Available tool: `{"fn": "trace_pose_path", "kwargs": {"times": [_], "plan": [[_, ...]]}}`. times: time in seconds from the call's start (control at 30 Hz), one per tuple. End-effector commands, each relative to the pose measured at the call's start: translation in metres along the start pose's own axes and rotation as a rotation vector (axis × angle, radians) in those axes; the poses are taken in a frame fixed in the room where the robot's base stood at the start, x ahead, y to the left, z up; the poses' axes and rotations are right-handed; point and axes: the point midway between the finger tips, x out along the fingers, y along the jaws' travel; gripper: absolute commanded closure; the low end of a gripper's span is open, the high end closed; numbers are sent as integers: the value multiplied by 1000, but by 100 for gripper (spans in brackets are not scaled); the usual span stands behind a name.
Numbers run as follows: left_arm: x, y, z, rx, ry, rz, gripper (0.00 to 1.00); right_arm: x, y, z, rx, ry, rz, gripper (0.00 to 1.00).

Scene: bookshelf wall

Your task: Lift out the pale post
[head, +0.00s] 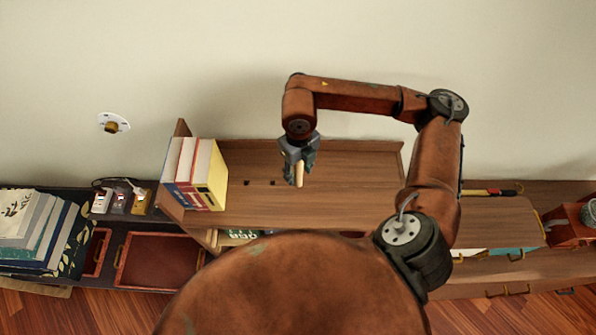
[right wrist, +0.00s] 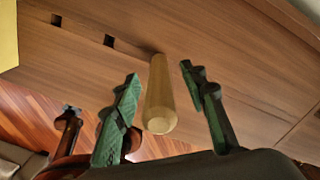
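The pale post (right wrist: 159,95) is a plain, light wooden rod standing up from the brown wooden shelf top (right wrist: 225,60). In the head view the post (head: 299,175) shows just below my right gripper (head: 298,157). In the right wrist view the post lies between the two green-padded fingers of the right gripper (right wrist: 160,75), with a gap on each side. The right gripper is open and does not appear to touch the post. The post's foot meets the board in line with two dark square holes (right wrist: 109,40). My left gripper is not in view.
Several upright books (head: 205,172) stand on the shelf top left of the post. The wall (head: 220,60) is close behind. Power sockets (head: 120,200) and stacked books (head: 35,230) are at far left. The shelf top right of the post is clear.

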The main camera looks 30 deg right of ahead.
Motion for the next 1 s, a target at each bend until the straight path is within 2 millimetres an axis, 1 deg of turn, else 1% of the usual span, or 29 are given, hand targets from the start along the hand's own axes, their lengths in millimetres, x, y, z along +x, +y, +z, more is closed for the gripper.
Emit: {"fn": "trace_pose_path", "kwargs": {"times": [0.07,0.6,1.0], "plan": [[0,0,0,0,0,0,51,0,0,0,0,0,0,62],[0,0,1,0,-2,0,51,0,0,0,-1,0,0,99],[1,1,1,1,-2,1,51,-3,0,1,-1,-1,0,100]]}}
